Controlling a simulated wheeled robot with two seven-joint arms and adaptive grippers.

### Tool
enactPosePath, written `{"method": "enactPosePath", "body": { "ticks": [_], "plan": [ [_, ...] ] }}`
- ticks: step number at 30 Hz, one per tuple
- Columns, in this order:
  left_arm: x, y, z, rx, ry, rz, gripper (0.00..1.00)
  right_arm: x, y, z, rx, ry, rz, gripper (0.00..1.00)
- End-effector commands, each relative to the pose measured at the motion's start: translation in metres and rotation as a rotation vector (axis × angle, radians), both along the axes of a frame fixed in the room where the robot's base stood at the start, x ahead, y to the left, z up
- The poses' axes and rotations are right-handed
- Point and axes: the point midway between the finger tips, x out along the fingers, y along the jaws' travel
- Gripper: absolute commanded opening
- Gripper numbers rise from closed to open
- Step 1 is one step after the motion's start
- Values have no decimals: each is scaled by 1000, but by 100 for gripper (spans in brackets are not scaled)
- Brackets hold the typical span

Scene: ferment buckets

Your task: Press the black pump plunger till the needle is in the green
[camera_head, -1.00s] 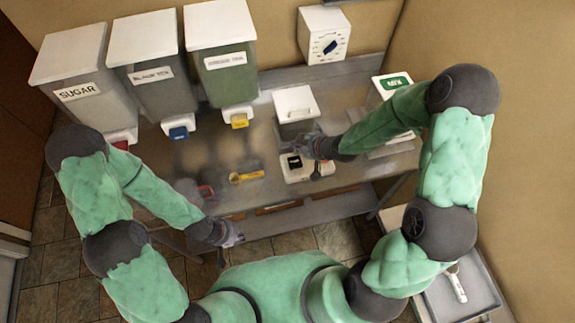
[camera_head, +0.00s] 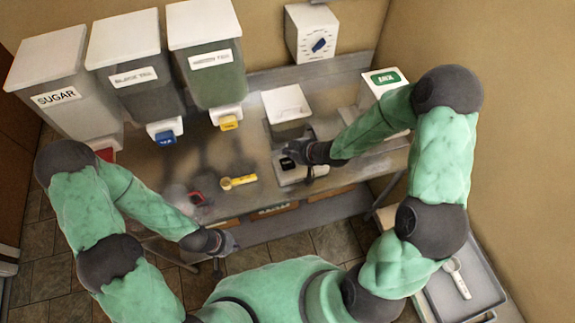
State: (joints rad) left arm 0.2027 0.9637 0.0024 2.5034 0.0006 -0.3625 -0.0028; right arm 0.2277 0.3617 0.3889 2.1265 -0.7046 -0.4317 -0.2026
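A small black part (camera_head: 288,163), which looks like the pump plunger, shows on a pale unit (camera_head: 287,179) near the front of the metal table. My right gripper (camera_head: 299,150) is right at this unit, just above and beside the black part. Whether it touches the part is too small to tell. The arm and hand hide much of the unit, and I cannot make out a needle or green zone. My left gripper (camera_head: 229,243) hangs empty in front of the table's front edge, away from the pump. The finger openings are too small to judge.
Three labelled bins (camera_head: 207,70) with spouts stand along the back left. A lidded box (camera_head: 287,108) is behind the pump. A yellow scoop (camera_head: 238,182) and a red item (camera_head: 197,197) lie left of it. A wall dial (camera_head: 316,40) hangs above. A tray (camera_head: 455,292) is lower right.

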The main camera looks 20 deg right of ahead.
Motion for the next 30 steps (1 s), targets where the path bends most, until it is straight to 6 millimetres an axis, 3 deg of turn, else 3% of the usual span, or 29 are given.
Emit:
{"method": "enactPosePath", "body": {
  "ticks": [3, 10, 30],
  "plan": [
    [0, 0, -17, 0, 0, 0, 0, 0, 0, -21, 1, 1, 0, 0],
    [0, 0, -36, 0, 0, 0, 0, 0, 0, -43, 1, 0, 1, 0],
    [0, 0, -38, 0, 0, 0, 0, 0, 0, -45, 0, 0, 0, 0]
  ]
}}
